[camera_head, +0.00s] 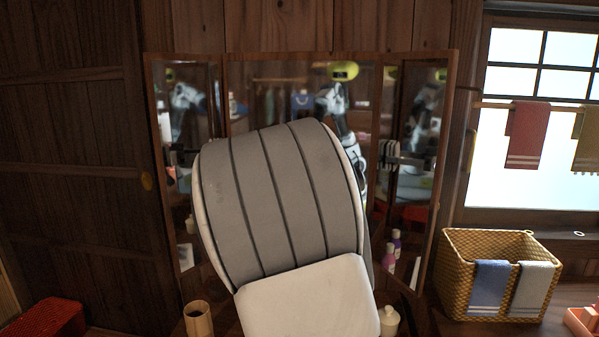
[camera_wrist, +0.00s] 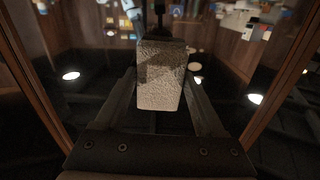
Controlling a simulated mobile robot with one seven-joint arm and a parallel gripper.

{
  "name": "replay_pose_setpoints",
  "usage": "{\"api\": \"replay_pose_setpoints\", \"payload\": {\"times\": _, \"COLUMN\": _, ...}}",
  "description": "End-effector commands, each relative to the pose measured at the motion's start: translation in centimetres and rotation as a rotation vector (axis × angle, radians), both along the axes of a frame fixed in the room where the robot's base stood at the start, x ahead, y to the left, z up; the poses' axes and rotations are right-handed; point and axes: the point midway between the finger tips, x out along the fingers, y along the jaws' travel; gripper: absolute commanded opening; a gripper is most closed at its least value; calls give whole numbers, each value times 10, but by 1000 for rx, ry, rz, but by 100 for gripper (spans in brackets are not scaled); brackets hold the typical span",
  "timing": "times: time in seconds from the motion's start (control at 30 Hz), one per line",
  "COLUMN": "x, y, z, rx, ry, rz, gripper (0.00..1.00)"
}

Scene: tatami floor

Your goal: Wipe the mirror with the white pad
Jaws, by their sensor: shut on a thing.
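The mirror (camera_head: 270,92) is a wooden-framed, three-panel mirror against the back wall, with both side panels angled. Its dark glass and frame edges fill much of the wrist view (camera_wrist: 60,110). My arm covers the middle and lower part of the centre panel in the head view and hides my gripper and the pad there. In the wrist view, the white pad (camera_wrist: 158,95) is a rough-textured block, partly shaded, between the fingers of my gripper (camera_wrist: 160,80), which is shut on it. I cannot tell whether the pad touches the glass.
A bamboo cup (camera_head: 198,319) and a white jar (camera_head: 389,321) stand low in front of the mirror. Purple and pink bottles (camera_head: 389,275) show by the right panel. A wicker basket (camera_head: 455,270) with two towels is at right, below a window. A red container (camera_head: 45,319) is lower left.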

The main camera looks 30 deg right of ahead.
Motion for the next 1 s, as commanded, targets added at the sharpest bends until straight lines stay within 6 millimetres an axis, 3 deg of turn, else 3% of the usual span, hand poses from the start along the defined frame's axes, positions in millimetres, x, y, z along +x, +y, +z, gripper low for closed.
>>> {"api": "replay_pose_setpoints", "payload": {"times": 0.3, "x": 18, "y": 22, "z": 3, "rx": -2, "ry": 1, "rz": 3, "gripper": 27}}
{"api": "replay_pose_setpoints", "payload": {"times": 1.0, "x": 39, "y": 57, "z": 1, "rx": -1, "ry": 0, "rz": 3, "gripper": 27}}
